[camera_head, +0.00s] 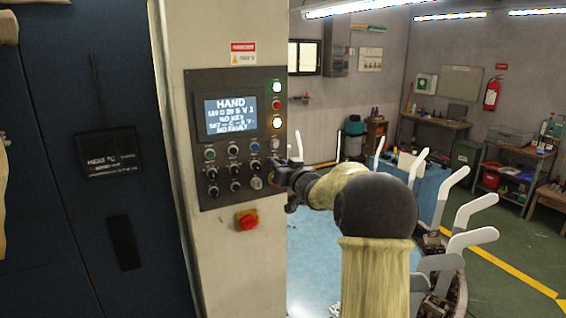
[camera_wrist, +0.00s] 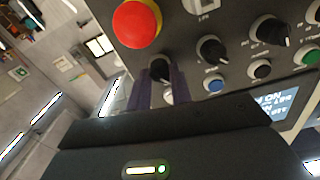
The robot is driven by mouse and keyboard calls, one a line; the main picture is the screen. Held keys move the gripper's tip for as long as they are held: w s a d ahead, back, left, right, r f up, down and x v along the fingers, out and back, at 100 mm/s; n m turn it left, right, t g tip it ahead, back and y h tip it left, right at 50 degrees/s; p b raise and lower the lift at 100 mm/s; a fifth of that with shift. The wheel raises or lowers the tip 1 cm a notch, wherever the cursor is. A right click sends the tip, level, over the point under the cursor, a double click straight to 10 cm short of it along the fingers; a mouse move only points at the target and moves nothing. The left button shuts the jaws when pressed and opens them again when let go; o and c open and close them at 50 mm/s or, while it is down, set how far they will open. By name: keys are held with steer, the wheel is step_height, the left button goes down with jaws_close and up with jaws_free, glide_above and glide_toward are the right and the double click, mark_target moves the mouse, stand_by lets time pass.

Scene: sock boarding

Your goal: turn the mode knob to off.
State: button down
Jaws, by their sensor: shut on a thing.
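The control panel (camera_head: 225,190) is on a pale column, with a lit screen (camera_head: 231,116) whose top line reads HAND. My gripper (camera_head: 277,172) is at the panel's right edge, hiding the controls there. In the wrist view, its two dark purple fingers (camera_wrist: 161,88) are closed around a black rotary knob (camera_wrist: 160,66), the end one of its row beside the red mushroom button. The knob's legend is not readable, so I cannot confirm by label that it is the mode knob. Its pointer direction is not clear.
The red mushroom button (camera_wrist: 137,22) is very close to the fingers. Another black knob (camera_wrist: 211,48) and a blue button (camera_wrist: 213,83) are alongside. A red rotary switch (camera_head: 247,220) is below the panel. White sock forms (camera_head: 470,208) stand to the right.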

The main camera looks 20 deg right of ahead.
steer(key=m+p, duration=0.2)
steer(key=m, duration=0.1)
steer(key=shift+r+p, duration=0.15)
steer(key=shift+p, duration=0.25)
steer(key=shift+d+m+p, duration=0.15)
steer(key=shift+m+p, duration=1.1)
steer(key=shift+m, duration=0.75)
steer(key=shift+f, duration=0.2)
steer(key=c, duration=1.3)
jaws_free()
steer(key=shift+o, duration=0.2)
steer(key=shift+s, duration=0.1)
steer(key=s+b, duration=0.5)
steer(key=s, duration=1.2)
steer(key=shift+d+b, duration=0.35)
steer(key=shift+b, duration=0.05)
steer(key=shift+s, duration=0.2)
